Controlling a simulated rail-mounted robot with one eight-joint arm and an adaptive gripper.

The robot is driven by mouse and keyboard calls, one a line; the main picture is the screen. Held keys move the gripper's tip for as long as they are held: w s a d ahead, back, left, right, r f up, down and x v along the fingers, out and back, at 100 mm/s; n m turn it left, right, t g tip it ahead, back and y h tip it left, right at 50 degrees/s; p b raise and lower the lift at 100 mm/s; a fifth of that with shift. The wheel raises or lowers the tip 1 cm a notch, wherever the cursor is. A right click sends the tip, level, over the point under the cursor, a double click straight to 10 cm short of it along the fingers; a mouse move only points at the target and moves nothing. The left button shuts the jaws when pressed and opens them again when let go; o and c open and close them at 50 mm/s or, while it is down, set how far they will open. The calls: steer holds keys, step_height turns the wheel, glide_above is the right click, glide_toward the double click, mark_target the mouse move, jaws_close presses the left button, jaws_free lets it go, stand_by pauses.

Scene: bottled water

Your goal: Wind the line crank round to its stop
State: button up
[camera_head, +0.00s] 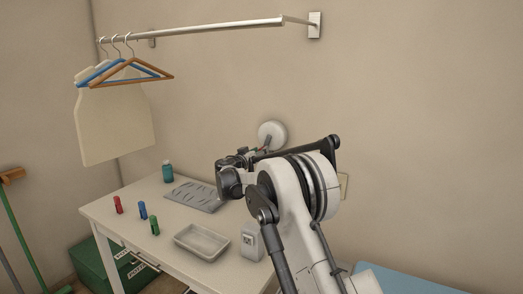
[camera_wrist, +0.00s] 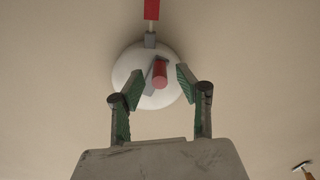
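The line crank is a round white drum (camera_head: 271,134) on the back wall. In the wrist view the drum (camera_wrist: 127,66) fills the middle, with a grey crank arm and a red handle (camera_wrist: 160,74) pointing toward the camera. In the head view my gripper and wrist (camera_head: 236,174) are in front of the wall, and the fingertips are hard to make out.
A white table (camera_head: 105,208) carries a grey patterned mat (camera_head: 197,197), a metal tray (camera_head: 203,243), a pale box (camera_head: 252,240), a teal bottle (camera_head: 167,172) and several coloured pegs (camera_head: 142,209). A rail (camera_head: 205,31) with hangers is above. A blue surface (camera_head: 400,281) lies at lower right.

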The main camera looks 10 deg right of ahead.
steer(key=shift+x, duration=0.85)
jaws_close()
steer(key=shift+s+d+f, duration=0.1)
